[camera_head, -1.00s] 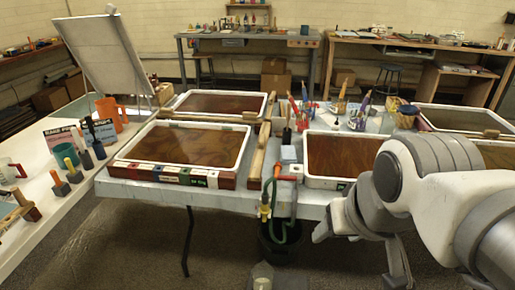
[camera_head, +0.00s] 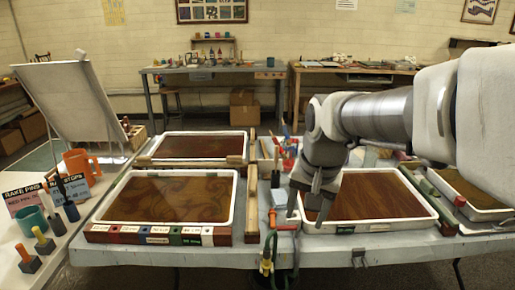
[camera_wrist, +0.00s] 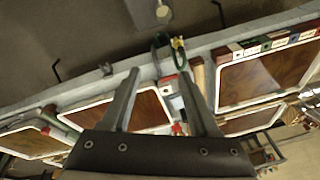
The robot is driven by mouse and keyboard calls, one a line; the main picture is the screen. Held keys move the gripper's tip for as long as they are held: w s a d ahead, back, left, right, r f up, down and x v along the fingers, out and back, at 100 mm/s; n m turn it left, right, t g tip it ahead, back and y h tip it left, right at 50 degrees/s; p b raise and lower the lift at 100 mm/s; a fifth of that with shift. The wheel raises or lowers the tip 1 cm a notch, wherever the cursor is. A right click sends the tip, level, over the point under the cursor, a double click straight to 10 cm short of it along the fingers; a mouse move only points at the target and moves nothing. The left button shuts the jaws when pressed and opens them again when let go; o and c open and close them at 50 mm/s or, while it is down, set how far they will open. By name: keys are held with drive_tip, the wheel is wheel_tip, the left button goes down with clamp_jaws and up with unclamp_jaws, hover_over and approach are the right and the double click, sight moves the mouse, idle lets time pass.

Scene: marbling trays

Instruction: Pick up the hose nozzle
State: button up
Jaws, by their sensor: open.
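The hose nozzle (camera_head: 266,262) is yellow and hangs at the table's front edge beside a dark green hose (camera_head: 274,245). In the wrist view the nozzle (camera_wrist: 178,44) shows small at the upper middle, with a loop of green hose (camera_wrist: 180,60) next to it. My gripper (camera_head: 307,211) is open, fingers pointing down, over the front left of the right-hand tray. It is to the right of the nozzle, higher and apart from it. In the wrist view the open gripper (camera_wrist: 160,76) has nothing clearly held between its fingers.
Wooden-brown marbling trays (camera_head: 225,207) with white rims cover the table. A red-orange handled item (camera_head: 285,227) lies by the front edge near the hose. Cups with brushes (camera_head: 290,150) stand behind. A side table (camera_head: 50,250) with stamps is at left.

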drive_tip(key=w+a+f+m+g+p, duration=0.1)
drive_tip(key=w+a+f+m+p, duration=0.15)
drive_tip(key=w, duration=0.45)
drive_tip(key=m+g+p, duration=0.1)
drive_tip(key=m+g, duration=0.1)
hover_over(267, 248)
drive_tip(key=s, duration=0.1)
wheel_tip(267, 248, down, 6)
wheel_tip(267, 248, down, 13)
drive_tip(key=shift+r+b, duration=0.2)
drive_tip(key=shift+b, duration=1)
drive_tip(key=f, duration=0.3)
drive_tip(key=f+b, duration=0.1)
drive_tip(key=f, duration=0.1)
drive_tip(key=shift+w+f, duration=0.1)
drive_tip(key=shift+w, duration=0.3)
clamp_jaws()
